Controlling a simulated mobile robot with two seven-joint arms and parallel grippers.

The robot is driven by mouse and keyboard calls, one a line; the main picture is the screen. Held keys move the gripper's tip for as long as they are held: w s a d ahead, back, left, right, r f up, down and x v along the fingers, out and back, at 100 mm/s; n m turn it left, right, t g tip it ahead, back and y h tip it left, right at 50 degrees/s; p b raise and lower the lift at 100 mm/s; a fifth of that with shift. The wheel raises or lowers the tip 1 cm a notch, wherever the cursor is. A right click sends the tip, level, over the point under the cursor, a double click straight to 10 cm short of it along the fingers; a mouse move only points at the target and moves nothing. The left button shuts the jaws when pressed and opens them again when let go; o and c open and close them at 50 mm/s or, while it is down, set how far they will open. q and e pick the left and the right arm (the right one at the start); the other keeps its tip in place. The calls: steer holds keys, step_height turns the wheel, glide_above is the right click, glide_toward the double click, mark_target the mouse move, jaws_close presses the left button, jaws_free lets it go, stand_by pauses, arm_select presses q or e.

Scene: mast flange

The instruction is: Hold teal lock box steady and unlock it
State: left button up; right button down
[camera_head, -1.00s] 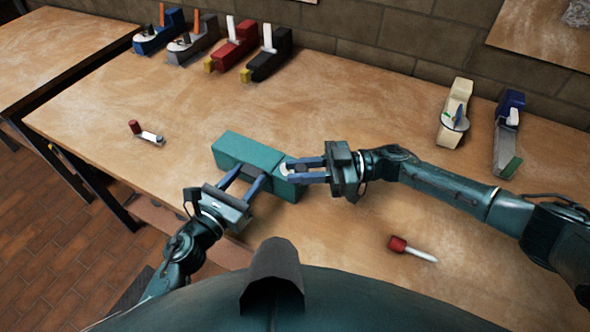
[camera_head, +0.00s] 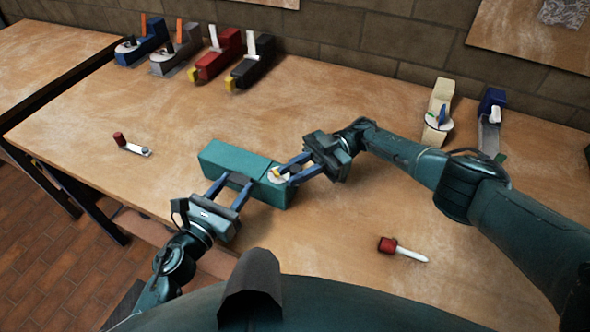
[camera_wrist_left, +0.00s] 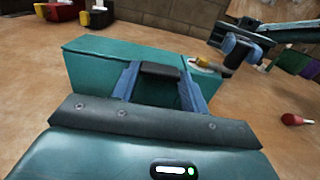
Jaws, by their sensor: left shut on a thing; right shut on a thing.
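The teal lock box (camera_head: 222,158) sits on the wooden table in front of me, and it fills the middle of the left wrist view (camera_wrist_left: 92,64). My left gripper (camera_head: 230,182) is shut on the dark grip (camera_wrist_left: 160,72) on the box's near side, one finger at each side of it. A white disc with a yellow piece (camera_head: 278,174) lies on the box's right end. My right gripper (camera_head: 291,172) is shut at this disc, on a small dark knob between its fingers. The fingers partly hide the knob and the disc.
A red-handled tool (camera_head: 388,245) lies at the near right, a small red-capped part (camera_head: 120,140) at the left. Several tool-like blocks, one red (camera_head: 220,60), stand along the back wall. A cream one (camera_head: 438,105) and a blue one (camera_head: 490,115) stand at the back right.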

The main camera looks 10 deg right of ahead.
mark_target(297, 168)
steer(key=shift+d+f, duration=0.1)
steer(key=c, duration=1.3)
jaws_free()
steer(key=shift+o, duration=0.2)
step_height(297, 168, up, 10)
steer(key=shift+r, duration=0.1)
